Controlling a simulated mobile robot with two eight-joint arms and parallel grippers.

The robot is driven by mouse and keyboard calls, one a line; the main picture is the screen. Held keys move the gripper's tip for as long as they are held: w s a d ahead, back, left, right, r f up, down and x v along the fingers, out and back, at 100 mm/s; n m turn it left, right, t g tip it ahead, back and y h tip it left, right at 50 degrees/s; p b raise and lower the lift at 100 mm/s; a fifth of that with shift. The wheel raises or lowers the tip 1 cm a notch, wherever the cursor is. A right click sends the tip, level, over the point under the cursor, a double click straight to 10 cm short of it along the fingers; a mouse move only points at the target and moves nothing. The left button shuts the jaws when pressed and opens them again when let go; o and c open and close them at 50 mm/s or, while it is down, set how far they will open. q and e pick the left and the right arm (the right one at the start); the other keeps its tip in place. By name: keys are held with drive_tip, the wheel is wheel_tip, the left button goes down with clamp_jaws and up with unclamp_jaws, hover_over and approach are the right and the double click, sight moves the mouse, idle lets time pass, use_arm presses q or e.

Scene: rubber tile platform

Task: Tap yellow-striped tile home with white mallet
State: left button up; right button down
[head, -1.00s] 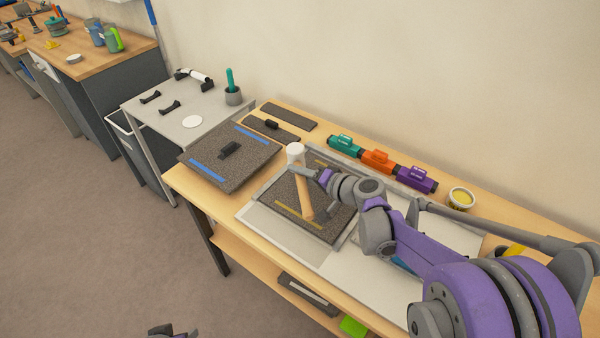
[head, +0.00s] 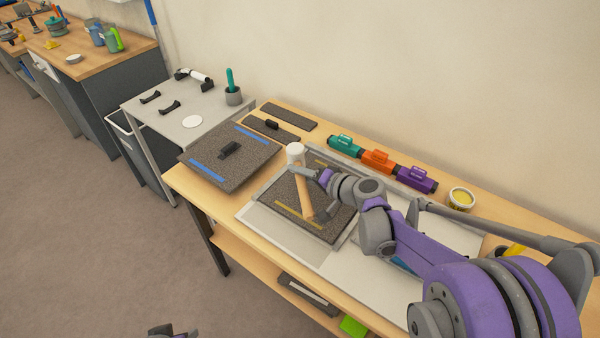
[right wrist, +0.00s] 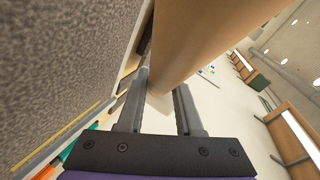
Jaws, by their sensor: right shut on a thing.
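My right gripper (head: 311,175) is shut on the wooden handle of the white mallet (head: 295,152) above the tile. The white head is toward the tile's back left; I cannot tell whether it touches. The handle (right wrist: 205,40) also runs between the fingers in the right wrist view. A dark tip, likely my left gripper (head: 172,331), shows at the bottom edge; its jaws are unclear.
A blue-striped tile (head: 215,170) with a black handle lies at the left. Dark strips (head: 289,115) lie behind it. Teal, orange (head: 378,160) and purple blocks and a yellow-filled tub (head: 460,198) line the back. A grey side table (head: 165,118) adjoins the bench.

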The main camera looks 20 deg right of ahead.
drive_tip(key=s+d, duration=1)
drive_tip(key=s, duration=0.2)
drive_tip(key=shift+s+r+p, duration=0.3)
drive_tip(key=shift+s+p, duration=0.05)
wheel_tip(320, 180, down, 6)
drive_tip(key=b, duration=0.5)
drive_tip(key=shift+f, duration=0.15)
wheel_tip(320, 180, up, 6)
drive_tip(key=p, duration=0.4)
drive_tip(key=shift+f+p, duration=0.15)
drive_tip(key=shift+p, duration=0.15)
drive_tip(key=c, duration=1.3)
unclamp_jaws()
clamp_jaws()
